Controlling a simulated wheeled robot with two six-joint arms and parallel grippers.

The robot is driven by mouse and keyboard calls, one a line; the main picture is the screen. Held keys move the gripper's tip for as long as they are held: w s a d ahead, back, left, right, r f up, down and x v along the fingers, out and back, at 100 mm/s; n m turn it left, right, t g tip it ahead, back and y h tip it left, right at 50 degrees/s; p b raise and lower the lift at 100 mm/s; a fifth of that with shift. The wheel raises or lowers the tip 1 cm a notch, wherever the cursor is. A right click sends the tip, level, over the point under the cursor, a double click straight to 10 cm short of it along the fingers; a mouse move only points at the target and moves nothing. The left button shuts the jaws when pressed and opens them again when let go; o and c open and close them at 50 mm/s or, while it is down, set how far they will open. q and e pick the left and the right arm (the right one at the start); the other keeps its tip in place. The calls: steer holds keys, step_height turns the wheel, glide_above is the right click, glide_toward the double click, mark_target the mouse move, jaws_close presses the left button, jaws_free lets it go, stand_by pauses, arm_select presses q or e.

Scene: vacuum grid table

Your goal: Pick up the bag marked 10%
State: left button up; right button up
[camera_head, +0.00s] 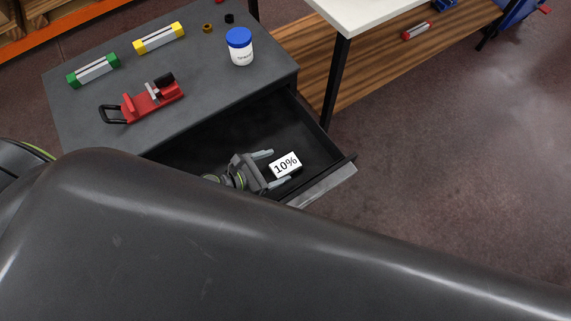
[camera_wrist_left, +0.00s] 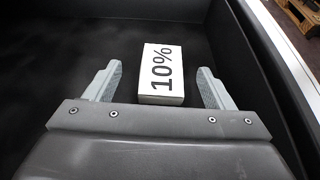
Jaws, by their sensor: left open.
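The bag marked 10% (camera_head: 285,164) is a small white block-like packet with black print. It lies in the open dark drawer (camera_head: 225,142), near the drawer's front. My left gripper (camera_head: 268,168) is open inside the drawer, with its fingers on either side of the bag. In the left wrist view the bag (camera_wrist_left: 162,72) sits between the two fingertips of the gripper (camera_wrist_left: 160,82). Gaps show between the bag and both fingers, the left gap looking wider. My right gripper is not in view.
The drawer's front panel (camera_head: 325,186) and side walls stand close around the gripper. The grey cabinet top (camera_head: 195,85) above holds a red clamp-like tool (camera_head: 147,101), green and yellow pieces, and a white jar with a blue lid (camera_head: 240,50). A white table (camera_head: 385,12) stands behind at right.

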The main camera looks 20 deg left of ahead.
mark_target(287, 164)
arm_select(q)
steer(key=x, duration=0.5)
steer(key=shift+s+d+f, duration=0.1)
steer(key=shift+s+f, duration=0.05)
steer(key=shift+f, duration=0.1)
steer(key=c, duration=1.1)
